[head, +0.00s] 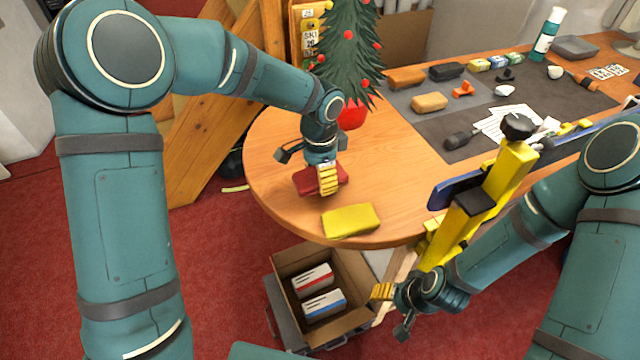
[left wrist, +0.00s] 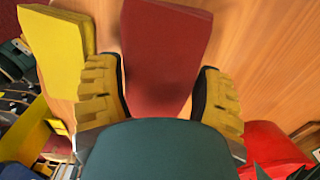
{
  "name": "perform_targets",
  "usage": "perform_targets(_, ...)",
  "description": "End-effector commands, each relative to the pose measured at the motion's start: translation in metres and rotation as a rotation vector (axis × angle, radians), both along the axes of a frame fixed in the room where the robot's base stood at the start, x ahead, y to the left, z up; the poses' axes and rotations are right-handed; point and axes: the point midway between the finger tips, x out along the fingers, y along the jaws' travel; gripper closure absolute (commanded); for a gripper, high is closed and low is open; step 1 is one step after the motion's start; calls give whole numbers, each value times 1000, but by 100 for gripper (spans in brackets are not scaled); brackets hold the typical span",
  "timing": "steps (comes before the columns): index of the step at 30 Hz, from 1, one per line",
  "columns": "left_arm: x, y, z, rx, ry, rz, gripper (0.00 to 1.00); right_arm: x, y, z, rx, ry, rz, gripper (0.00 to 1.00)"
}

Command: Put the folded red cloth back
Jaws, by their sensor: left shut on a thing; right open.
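The folded red cloth (head: 306,181) lies at the rounded left end of the wooden table. My left gripper (head: 328,180) is shut on it from above. In the left wrist view the red cloth (left wrist: 165,55) sits between the yellow finger pads of the left gripper (left wrist: 163,95). The cloth appears at table height; I cannot tell whether it is lifted slightly. A folded yellow cloth (head: 351,220) lies just in front of it, and it also shows in the left wrist view (left wrist: 57,50). My right gripper (head: 393,306) is open and empty, low beside the table's front edge.
A small decorated tree in a red pot (head: 352,114) stands close behind the left gripper. A cardboard box (head: 283,266) with boxes inside is below the table edge. A yellow clamp-like stand (head: 487,198) rises at the right. A dark mat (head: 468,125) holds several small items.

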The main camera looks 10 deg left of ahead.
Motion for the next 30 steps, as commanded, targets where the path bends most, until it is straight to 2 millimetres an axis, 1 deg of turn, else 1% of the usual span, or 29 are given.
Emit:
perform_targets(4,-1,1,-21,2,4,-1,63,-1,0,-4,0,2,2,40)
perform_targets(7,0,0,-32,1,2,-1,63,-2,0,-5,1,4,3,40)
perform_targets(8,0,0,-34,0,1,-1,63,-2,0,-5,1,4,4,40)
perform_targets(9,0,0,-34,1,1,-1,69,-2,0,-5,1,4,4,40)
perform_targets(16,0,0,-34,1,1,-1,69,-2,0,-5,1,4,4,40)
perform_targets(17,0,0,-34,1,1,-1,17,-2,0,-5,1,4,4,40)
perform_targets(18,0,0,-34,1,1,-1,12,-2,0,-5,1,4,4,40)
perform_targets(27,0,0,-32,0,0,-1,12,-2,0,-5,0,4,3,40)
perform_targets(30,0,0,-26,0,-2,-1,12,-1,0,-4,0,3,2,40)
